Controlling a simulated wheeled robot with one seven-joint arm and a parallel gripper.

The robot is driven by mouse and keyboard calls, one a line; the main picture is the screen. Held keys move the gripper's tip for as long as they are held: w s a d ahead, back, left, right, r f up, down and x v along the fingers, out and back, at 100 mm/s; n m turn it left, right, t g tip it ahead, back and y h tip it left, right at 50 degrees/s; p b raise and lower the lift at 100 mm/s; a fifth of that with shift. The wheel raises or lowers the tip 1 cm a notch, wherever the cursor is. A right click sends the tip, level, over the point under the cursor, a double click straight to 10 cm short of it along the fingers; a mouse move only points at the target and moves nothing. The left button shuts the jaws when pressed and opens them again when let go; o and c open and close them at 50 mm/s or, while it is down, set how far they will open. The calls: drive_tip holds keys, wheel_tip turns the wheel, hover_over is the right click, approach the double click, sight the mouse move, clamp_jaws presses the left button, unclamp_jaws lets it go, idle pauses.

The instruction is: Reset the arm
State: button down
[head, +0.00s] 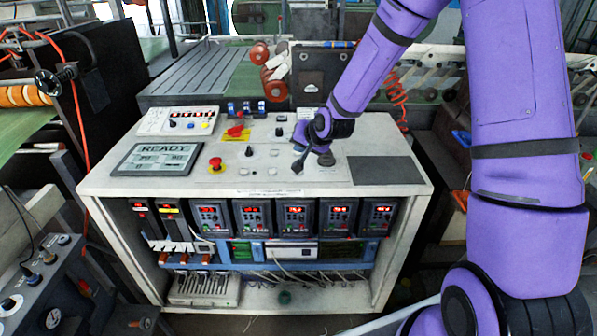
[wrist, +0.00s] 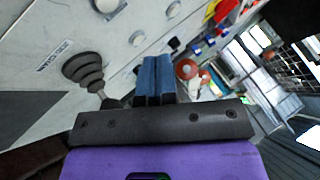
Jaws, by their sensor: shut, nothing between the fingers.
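My gripper (head: 299,164) is low over the right half of the light grey console top (head: 225,178). In the wrist view its two blue fingers (wrist: 155,66) are pressed together with nothing between them. A black ribbed joystick boot (wrist: 84,70) with a metal stem stands just left of the fingers in the wrist view, apart from them. It also shows in the head view (head: 326,159), right beside my gripper. My purple arm reaches down from the upper right of the head view.
The console top carries a READY screen (head: 155,160), a red mushroom button (head: 215,163), a red rotary switch (head: 236,131) on a yellow plate, and a switch box (head: 178,121). A dark flat pad (head: 386,170) lies at right. Machinery with red rollers (head: 274,88) stands behind.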

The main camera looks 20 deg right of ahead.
idle(0.6)
drive_tip(key=s+d+r+n+g+h, duration=0.2)
drive_tip(key=s+d+r+n+h, duration=0.15)
drive_tip(key=s+r, duration=1.4)
drive_tip(key=s+d+r+n, duration=0.1)
drive_tip(key=s+r, duration=0.3)
drive_tip(key=s, duration=0.6)
drive_tip(key=s+d+r+n+g, duration=0.1)
drive_tip(key=s+r, duration=0.3)
drive_tip(key=s, duration=0.6)
drive_tip(key=shift+d+r+g+y, duration=0.3)
drive_tip(key=shift+d+r+y, duration=0.05)
drive_tip(key=shift+d, duration=0.05)
drive_tip(key=c, duration=1.8)
unclamp_jaws()
